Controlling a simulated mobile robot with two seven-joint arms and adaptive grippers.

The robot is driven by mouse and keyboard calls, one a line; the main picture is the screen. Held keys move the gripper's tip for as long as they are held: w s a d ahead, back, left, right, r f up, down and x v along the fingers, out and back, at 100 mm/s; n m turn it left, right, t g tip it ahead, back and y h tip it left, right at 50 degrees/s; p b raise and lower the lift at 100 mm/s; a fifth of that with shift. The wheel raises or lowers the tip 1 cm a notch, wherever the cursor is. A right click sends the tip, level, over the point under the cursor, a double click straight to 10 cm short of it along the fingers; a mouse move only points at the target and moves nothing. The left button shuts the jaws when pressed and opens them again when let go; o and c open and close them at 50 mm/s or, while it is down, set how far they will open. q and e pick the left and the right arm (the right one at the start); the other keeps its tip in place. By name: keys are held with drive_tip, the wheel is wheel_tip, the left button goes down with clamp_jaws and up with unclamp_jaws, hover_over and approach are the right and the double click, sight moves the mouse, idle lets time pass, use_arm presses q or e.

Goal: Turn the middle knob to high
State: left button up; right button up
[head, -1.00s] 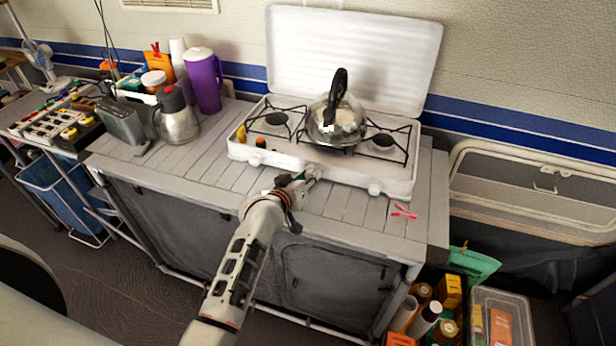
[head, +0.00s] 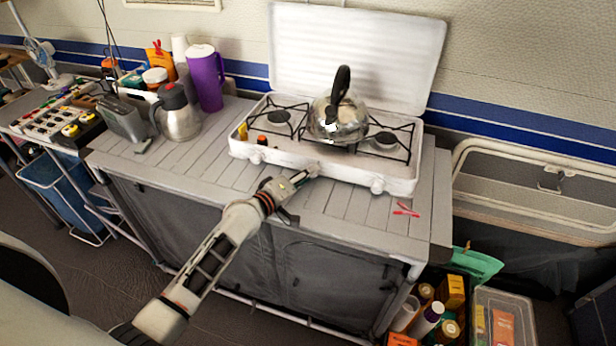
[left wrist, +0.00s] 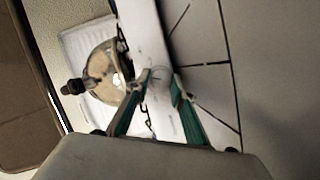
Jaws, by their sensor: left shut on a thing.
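The white two-burner camping stove (head: 290,157) stands on the slatted counter with its lid raised. My left gripper (head: 308,174) reaches the middle of the stove's front face, where the middle knob sits. The fingers hide most of that knob in the head view. In the left wrist view, the green-padded fingertips (left wrist: 160,82) close around the pale middle knob (left wrist: 160,74). Its exact setting cannot be read. The right knob (head: 377,186) shows uncovered on the front face. My right gripper is in neither view.
A shiny kettle (head: 338,122) stands on the stove between the burners. A steel jug (head: 178,118) and a purple pitcher (head: 206,80) stand left of it. Red pegs (head: 405,210) lie on the counter at right. The slats before the stove are mostly clear.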

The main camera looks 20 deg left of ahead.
use_arm(q)
drive_tip(key=shift+f+n, duration=0.1)
drive_tip(key=shift+n, duration=0.3)
drive_tip(key=o, duration=1.1)
drive_tip(key=shift+w, duration=0.1)
drive_tip(key=shift+c, duration=0.2)
drive_tip(key=shift+v, duration=4)
drive_tip(key=shift+a+f, duration=0.1)
